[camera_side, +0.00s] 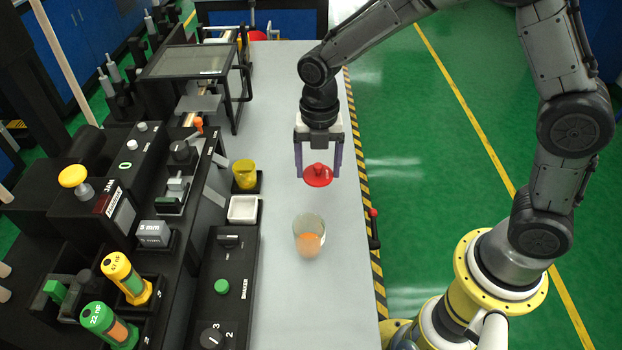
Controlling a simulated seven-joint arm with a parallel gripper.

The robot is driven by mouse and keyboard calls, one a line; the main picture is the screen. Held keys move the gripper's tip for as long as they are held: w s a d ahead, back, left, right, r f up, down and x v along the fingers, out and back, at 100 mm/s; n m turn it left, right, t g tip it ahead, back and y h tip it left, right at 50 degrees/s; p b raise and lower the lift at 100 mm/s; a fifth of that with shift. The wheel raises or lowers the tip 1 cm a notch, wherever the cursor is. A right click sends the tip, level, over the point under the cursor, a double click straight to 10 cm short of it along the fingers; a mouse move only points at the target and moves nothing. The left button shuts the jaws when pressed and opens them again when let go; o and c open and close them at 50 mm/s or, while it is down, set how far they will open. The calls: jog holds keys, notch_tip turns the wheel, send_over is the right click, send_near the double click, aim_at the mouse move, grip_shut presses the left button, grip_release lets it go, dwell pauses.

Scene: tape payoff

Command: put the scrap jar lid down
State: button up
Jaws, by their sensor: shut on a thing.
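The scrap jar lid (318,177) is a red disc with a raised knob in its middle. My gripper (318,172) hangs pointing down with its two purple fingers on either side of the lid, shut on it. The lid is held above the grey table, up-picture from the jar. The scrap jar (309,229) is a clear, open-topped glass on the table with an orange thing at its lower part. The exact contact of the fingers on the knob is too small to make out.
A yellow cup (245,174) and a white square tray (243,209) stand left of the jar. A black shaker box (222,290) and other black equipment line the left side. The grey table (300,300) is clear around the jar, with a striped right edge (364,180).

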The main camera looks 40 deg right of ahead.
aim_at(311, 171)
jog(key=shift+w+a+f, duration=0.1)
jog(key=shift+w+f, duration=0.35)
jog(key=shift+f, duration=0.15)
jog(key=shift+w+a+f, duration=0.1)
jog(key=shift+w+f, duration=0.3)
jog(key=shift+f, duration=1.55)
jog(key=shift+f, duration=0.15)
jog(key=o, duration=1.2)
